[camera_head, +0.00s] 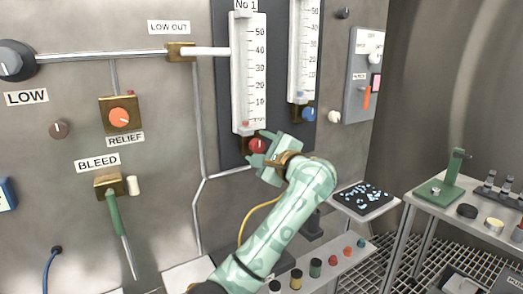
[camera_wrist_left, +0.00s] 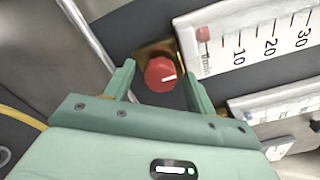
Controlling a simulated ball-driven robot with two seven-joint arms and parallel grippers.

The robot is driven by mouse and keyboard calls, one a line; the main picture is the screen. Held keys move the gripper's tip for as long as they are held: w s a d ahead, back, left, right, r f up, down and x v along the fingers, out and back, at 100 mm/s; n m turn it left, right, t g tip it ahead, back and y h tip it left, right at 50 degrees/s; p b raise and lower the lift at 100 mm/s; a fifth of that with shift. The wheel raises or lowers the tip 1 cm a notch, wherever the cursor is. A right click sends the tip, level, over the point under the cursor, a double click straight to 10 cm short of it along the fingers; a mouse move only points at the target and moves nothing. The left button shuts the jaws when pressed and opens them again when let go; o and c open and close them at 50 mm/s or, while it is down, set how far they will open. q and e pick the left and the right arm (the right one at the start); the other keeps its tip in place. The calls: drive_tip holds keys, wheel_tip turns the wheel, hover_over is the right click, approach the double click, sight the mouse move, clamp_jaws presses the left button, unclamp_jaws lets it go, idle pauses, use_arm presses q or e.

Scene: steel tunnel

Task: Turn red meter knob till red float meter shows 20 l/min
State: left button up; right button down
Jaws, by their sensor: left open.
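The red meter knob (camera_head: 258,146) sits on a brass block under the No 1 float meter (camera_head: 242,75). It also shows in the left wrist view (camera_wrist_left: 161,74) with a white pointer line. The red float (camera_wrist_left: 203,34) lies at the bottom of the scale, below the 10 mark; in the head view the float (camera_head: 245,124) is small. My left gripper (camera_head: 257,152) is open at the knob. In the left wrist view its two fingers (camera_wrist_left: 157,82) stand on either side of the knob, with gaps showing. My right gripper is not in view.
A second meter (camera_head: 304,50) with a blue knob (camera_head: 308,114) is just right. The orange relief knob (camera_head: 120,117), green bleed lever (camera_head: 119,225) and pipes are left. A tray of small blue pieces (camera_head: 363,198) and a side table (camera_head: 462,195) stand right.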

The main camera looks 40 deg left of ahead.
use_arm(q)
drive_tip(key=c, duration=1)
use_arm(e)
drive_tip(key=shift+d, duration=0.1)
use_arm(q)
drive_tip(key=shift+m, duration=0.3)
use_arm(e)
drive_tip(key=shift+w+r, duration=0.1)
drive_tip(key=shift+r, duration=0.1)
use_arm(q)
drive_tip(key=m+p, duration=0.3)
drive_tip(key=m, duration=0.1)
drive_tip(key=shift+r+m, duration=0.15)
drive_tip(key=shift+m, duration=0.15)
drive_tip(key=m+p, duration=0.3)
drive_tip(key=m, duration=0.1)
drive_tip(key=m+p, duration=0.5)
drive_tip(key=m, duration=0.1)
drive_tip(key=shift+m, duration=0.4)
drive_tip(key=shift+m+p, duration=1.6)
drive_tip(key=shift+m, duration=0.4)
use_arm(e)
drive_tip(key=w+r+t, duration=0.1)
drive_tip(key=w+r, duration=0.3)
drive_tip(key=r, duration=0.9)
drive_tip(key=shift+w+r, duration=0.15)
use_arm(q)
drive_tip(key=shift+f, duration=0.2)
